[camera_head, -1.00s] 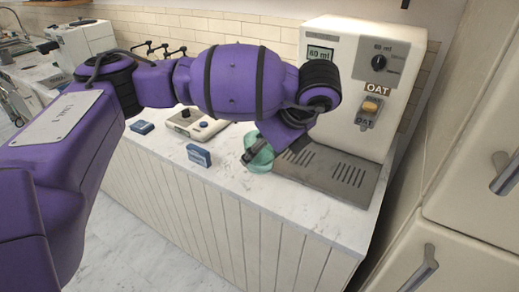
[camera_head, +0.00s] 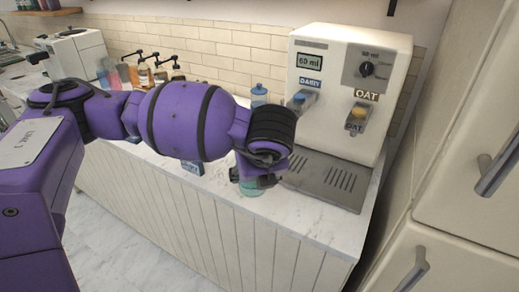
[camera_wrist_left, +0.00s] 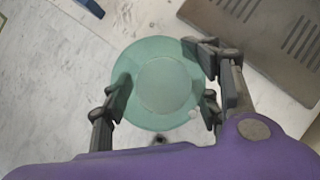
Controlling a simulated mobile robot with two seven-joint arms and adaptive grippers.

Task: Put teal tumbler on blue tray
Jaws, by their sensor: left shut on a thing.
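The teal tumbler (camera_head: 251,189) shows as a small strip under my left gripper, near the counter's front edge, left of the milk machine's drip tray. The wrist view looks down on the tumbler (camera_wrist_left: 158,85), round and pale teal. My left gripper (camera_head: 257,179) is shut on it; in the wrist view the fingers (camera_wrist_left: 162,84) lie on its two sides. I cannot tell whether its base touches the counter. No blue tray can be made out; my left arm hides part of the counter. My right gripper is not in view.
The milk machine (camera_head: 341,85), with dairy and oat taps, stands to the right, its grey drip tray (camera_head: 325,180) in front. A blue bottle (camera_head: 259,96) stands behind my arm. Several pump bottles (camera_head: 145,75) stand at the wall. A small blue sign (camera_head: 191,168) is left of the tumbler.

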